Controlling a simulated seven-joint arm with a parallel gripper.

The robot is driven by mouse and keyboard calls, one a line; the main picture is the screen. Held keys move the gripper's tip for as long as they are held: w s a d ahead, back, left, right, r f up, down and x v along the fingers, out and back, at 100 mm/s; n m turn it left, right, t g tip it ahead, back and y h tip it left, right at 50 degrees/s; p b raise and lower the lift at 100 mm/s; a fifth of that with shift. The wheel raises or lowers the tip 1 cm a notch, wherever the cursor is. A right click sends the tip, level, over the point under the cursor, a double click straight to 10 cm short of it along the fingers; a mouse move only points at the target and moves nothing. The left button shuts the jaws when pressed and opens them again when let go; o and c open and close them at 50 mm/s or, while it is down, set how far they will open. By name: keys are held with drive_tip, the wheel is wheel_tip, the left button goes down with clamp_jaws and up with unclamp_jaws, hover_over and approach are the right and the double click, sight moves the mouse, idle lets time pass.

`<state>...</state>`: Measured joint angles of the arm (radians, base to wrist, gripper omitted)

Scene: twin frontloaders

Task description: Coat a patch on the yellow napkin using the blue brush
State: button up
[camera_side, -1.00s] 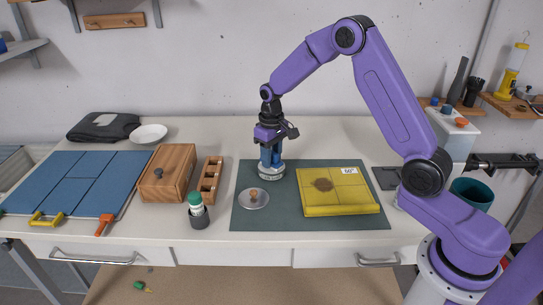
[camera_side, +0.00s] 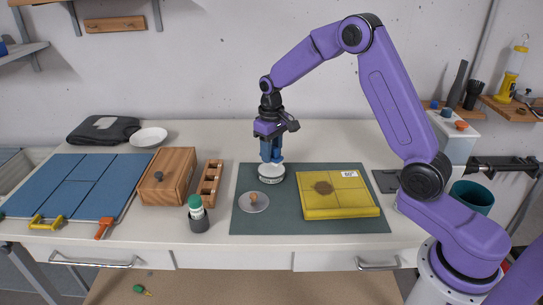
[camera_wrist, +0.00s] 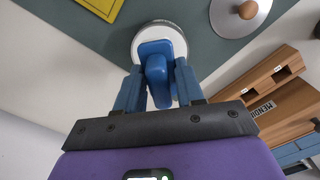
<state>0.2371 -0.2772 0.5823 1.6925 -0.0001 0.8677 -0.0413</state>
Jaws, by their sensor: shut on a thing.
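My gripper (camera_side: 270,152) is shut on the blue brush (camera_side: 277,159). It holds the brush above the round pot (camera_side: 271,177), which has a light band and pale contents. In the wrist view the blue brush (camera_wrist: 156,68) sits between my blue fingers and covers the middle of the pot (camera_wrist: 147,31). I cannot see the bristles clearly. The yellow napkin (camera_side: 355,204) lies flat on the right of the dark green mat, with a brown round patch (camera_side: 323,188) on its left part and a small white label at its far right corner.
A round metal lid with a wooden knob (camera_side: 253,201) lies on the green mat (camera_side: 270,224) in front of the pot. A dark cup with a green-capped bottle (camera_side: 197,213), a wooden rack (camera_side: 209,184) and a wooden box (camera_side: 168,176) stand to the left. The mat between pot and napkin is clear.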

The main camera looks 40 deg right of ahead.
drive_tip(key=shift+r, duration=1.95)
